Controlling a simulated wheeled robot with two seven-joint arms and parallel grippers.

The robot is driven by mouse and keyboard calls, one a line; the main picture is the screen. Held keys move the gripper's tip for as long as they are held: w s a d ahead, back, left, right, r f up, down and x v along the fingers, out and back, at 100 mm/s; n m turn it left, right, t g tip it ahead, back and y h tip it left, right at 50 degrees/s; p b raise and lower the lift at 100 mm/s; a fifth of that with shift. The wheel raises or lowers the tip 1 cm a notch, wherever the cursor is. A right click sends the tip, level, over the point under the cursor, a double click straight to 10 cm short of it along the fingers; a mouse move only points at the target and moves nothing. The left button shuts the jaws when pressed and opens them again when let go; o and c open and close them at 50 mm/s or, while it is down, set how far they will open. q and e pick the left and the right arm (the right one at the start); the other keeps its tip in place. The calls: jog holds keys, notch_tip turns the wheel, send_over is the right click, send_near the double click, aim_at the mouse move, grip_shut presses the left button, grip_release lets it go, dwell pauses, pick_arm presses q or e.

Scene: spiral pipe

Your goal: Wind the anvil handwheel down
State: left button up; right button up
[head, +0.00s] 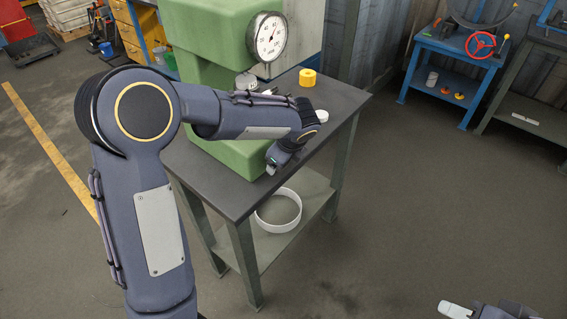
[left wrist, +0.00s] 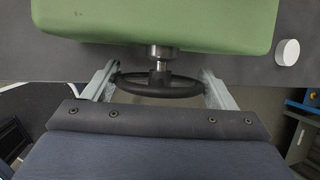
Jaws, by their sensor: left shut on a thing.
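The anvil handwheel is a black wheel (left wrist: 158,86) on a short metal shaft (left wrist: 160,54) at the front of the green machine (left wrist: 170,20). In the left wrist view the two fingers of my left gripper (left wrist: 160,88) stand at either side of the wheel's rim, and the gripper is shut on it. In the head view my left arm hides the wheel; only part of my left gripper (head: 272,168) shows, low against the green machine (head: 215,80). My right gripper (head: 455,310) is partly in view at the bottom right, far from the machine; its jaws are not clear.
The machine, with a round dial gauge (head: 268,37), stands on a dark table (head: 338,98). A yellow cylinder (head: 307,78) and a white disc (left wrist: 288,52) are on the tabletop. The floor to the right is clear.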

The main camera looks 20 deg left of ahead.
pick_arm(q)
jog(key=shift+t, duration=0.3)
jog(key=o, duration=1)
jog(key=shift+c, duration=0.2)
jog(key=v, duration=0.7)
jog(key=shift+s+r, duration=0.2)
jog(key=shift+r, duration=0.15)
